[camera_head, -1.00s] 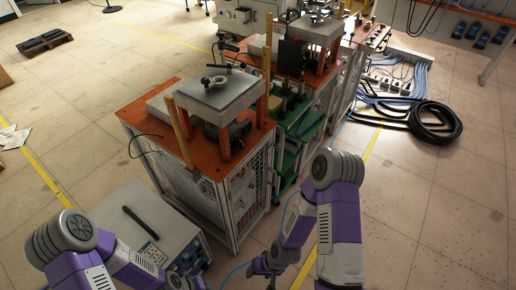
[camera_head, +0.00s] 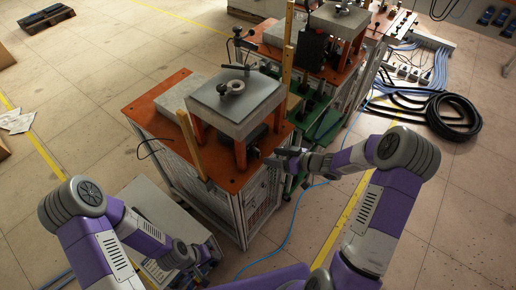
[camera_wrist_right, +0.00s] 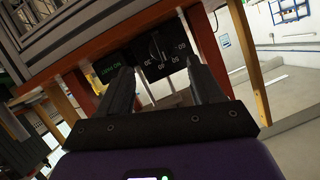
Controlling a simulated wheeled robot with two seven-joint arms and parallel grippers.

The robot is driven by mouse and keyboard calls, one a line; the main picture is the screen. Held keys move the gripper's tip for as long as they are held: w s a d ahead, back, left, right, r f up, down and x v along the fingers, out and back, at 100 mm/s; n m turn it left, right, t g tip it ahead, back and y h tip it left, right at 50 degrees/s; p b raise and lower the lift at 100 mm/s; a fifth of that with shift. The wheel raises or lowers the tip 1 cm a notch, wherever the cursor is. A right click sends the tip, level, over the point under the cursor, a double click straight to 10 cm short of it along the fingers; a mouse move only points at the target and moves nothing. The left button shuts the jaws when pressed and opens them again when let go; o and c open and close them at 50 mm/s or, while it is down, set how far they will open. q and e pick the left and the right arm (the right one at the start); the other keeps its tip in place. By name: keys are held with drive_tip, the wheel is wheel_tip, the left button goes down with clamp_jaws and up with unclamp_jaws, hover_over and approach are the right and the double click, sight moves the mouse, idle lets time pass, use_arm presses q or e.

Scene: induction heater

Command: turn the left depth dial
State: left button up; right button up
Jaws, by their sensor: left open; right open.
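In the right wrist view a black dial face (camera_wrist_right: 163,56) with white numbers and a pointer lies between and beyond the fingers of my right gripper (camera_wrist_right: 157,72). The fingers are apart with nothing between them. I cannot tell whether they touch the dial or whether this is the left one. In the head view my right gripper (camera_head: 274,158) is at the right edge of the orange-topped heater stand (camera_head: 165,93), beside the raised grey plate (camera_head: 250,105). The dial is hidden there. My left gripper (camera_head: 203,258) is low at the front, beside the grey box unit, its fingers small and partly hidden.
A dark box with green lettering (camera_wrist_right: 109,66) is left of the dial, and an orange post (camera_wrist_right: 246,55) stands to the right. The grey box unit (camera_head: 160,215) is on the floor before the stand. A second stand (camera_head: 275,35) is behind.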

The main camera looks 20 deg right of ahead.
sight(259, 159)
drive_tip(key=b+x, duration=0.1)
drive_tip(key=x, duration=0.6)
drive_tip(key=shift+a, duration=0.1)
drive_tip(key=shift+c, duration=0.2)
drive_tip(key=c, duration=1)
drive_tip(key=n+h+b, duration=0.1)
drive_tip(key=b, duration=0.2)
drive_tip(key=n+t+b, duration=0.1)
drive_tip(key=b, duration=0.2)
drive_tip(key=shift+s+a+f+n+h, duration=0.15)
drive_tip(key=shift+f+n+h, duration=0.1)
drive_tip(key=shift+n+h, duration=0.15)
drive_tip(key=shift+r+t+b, duration=0.1)
drive_tip(key=shift+t+b, duration=0.2)
drive_tip(key=shift+b, duration=0.4)
drive_tip(key=shift+r+n, duration=0.1)
drive_tip(key=shift+n, duration=0.2)
